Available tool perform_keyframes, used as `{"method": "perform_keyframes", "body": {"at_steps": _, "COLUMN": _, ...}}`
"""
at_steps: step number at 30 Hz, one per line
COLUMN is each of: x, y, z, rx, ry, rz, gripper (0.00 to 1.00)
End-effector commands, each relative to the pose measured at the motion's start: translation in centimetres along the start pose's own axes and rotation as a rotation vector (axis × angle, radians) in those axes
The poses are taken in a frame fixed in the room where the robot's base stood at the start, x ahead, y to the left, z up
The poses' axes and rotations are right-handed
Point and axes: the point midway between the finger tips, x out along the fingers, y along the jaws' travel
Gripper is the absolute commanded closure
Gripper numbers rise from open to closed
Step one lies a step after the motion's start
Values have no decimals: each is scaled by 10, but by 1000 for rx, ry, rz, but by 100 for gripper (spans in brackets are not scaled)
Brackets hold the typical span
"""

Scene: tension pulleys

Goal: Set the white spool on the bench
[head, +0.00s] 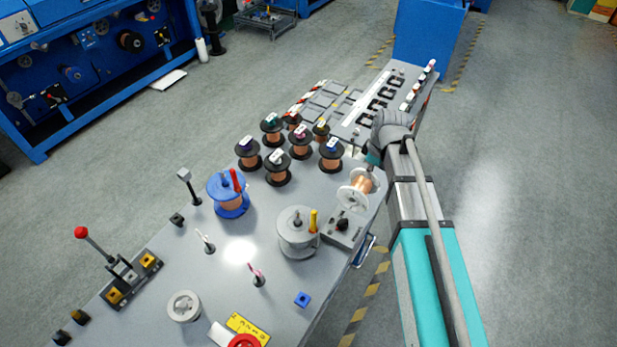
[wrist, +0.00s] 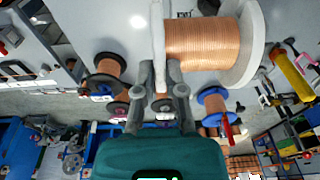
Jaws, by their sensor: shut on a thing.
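The white spool (head: 358,187) has white flanges and a copper winding. My gripper (head: 371,161) is shut on it and holds it tilted at the bench's right edge, near the small grey control box. In the wrist view the white spool (wrist: 205,45) fills the top middle, and my gripper's fingers (wrist: 160,75) close on its near white flange. Whether the spool touches anything beneath it I cannot tell. The grey bench (head: 170,260) runs diagonally across the head view.
Several black-flanged copper spools (head: 277,168) stand left of the gripper. A blue spool (head: 228,195) and a grey spool (head: 297,232) stand nearer, with a control box (head: 343,228) at the right edge. Bare bench lies around the small posts (head: 208,245).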

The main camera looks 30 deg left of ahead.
Motion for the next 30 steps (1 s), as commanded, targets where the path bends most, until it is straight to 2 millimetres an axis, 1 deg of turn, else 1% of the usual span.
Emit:
{"method": "perform_keyframes", "body": {"at_steps": 1, "x": 4, "y": 4, "z": -6, "rx": -4, "ry": 5, "rz": -1, "gripper": 100}}
{"method": "perform_keyframes", "body": {"at_steps": 3, "x": 4, "y": 5, "z": -9, "rx": -7, "ry": 9, "rz": -2, "gripper": 100}}
{"method": "perform_keyframes", "body": {"at_steps": 13, "x": 4, "y": 5, "z": -10, "rx": -7, "ry": 10, "rz": -2, "gripper": 100}}
{"method": "perform_keyframes", "body": {"at_steps": 17, "x": 6, "y": 8, "z": -12, "rx": -7, "ry": 10, "rz": -2, "gripper": 100}}
{"method": "perform_keyframes", "body": {"at_steps": 23, "x": 18, "y": 26, "z": -23, "rx": -7, "ry": 10, "rz": -2, "gripper": 100}}
{"method": "perform_keyframes", "body": {"at_steps": 30, "x": 39, "y": 58, "z": -46, "rx": -7, "ry": 10, "rz": -2, "gripper": 100}}
